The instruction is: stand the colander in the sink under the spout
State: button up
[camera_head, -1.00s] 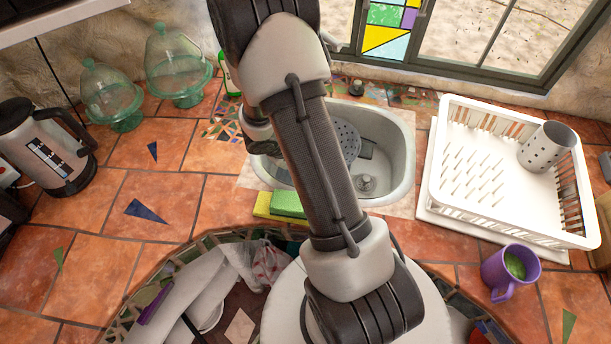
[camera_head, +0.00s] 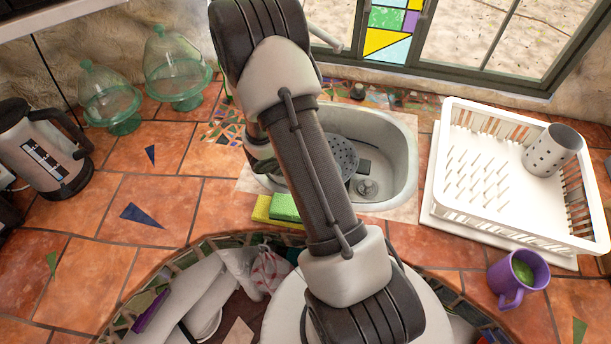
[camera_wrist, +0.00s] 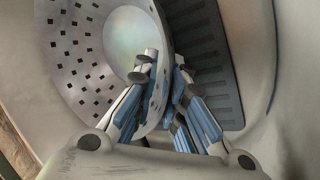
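The colander (camera_head: 343,157), pale grey with dark holes, shows partly behind my arm, over the left part of the sink (camera_head: 408,165). In the wrist view the colander (camera_wrist: 84,50) is tilted, its inside at the left. My gripper (camera_wrist: 162,72) has blue-padded fingers on both sides of the colander's wall near the rim and appears shut on it. The head view hides the gripper behind my arm. Whether the colander touches the sink bottom cannot be told. The spout is not clearly visible.
A drain (camera_head: 367,188) shows in the sink. A yellow and green sponge pair (camera_head: 284,208) lies at its front left. A white dish rack (camera_head: 465,215) holding a perforated grey cup (camera_head: 550,152) stands right, with a purple mug (camera_head: 512,284) in front. Glass domes (camera_head: 108,100) and a kettle (camera_head: 45,150) stand left.

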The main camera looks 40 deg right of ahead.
jog(key=shift+o, duration=1.2)
jog(key=shift+r, duration=0.1)
jog(key=s+a+r+t+p, duration=0.15)
jog(key=a+r, duration=0.25)
jog(key=r, duration=0.6)
jog(key=s+a+r+m+y+p, duration=0.1)
jog(key=s+a+r, duration=0.15)
jog(key=r, duration=0.65)
jog(key=s+a+r+p, duration=0.15)
jog(key=a+r, duration=0.25)
jog(key=r, duration=0.6)
jog(key=s+a+r+n+t+y, duration=0.1)
jog(key=s+a+r+t+y, duration=0.2)
jog(key=s+a+r, duration=0.6)
jog(key=shift+s+a+y, duration=0.35)
jog(key=shift+a+y, duration=0.75)
jog(key=shift+a, duration=0.55)
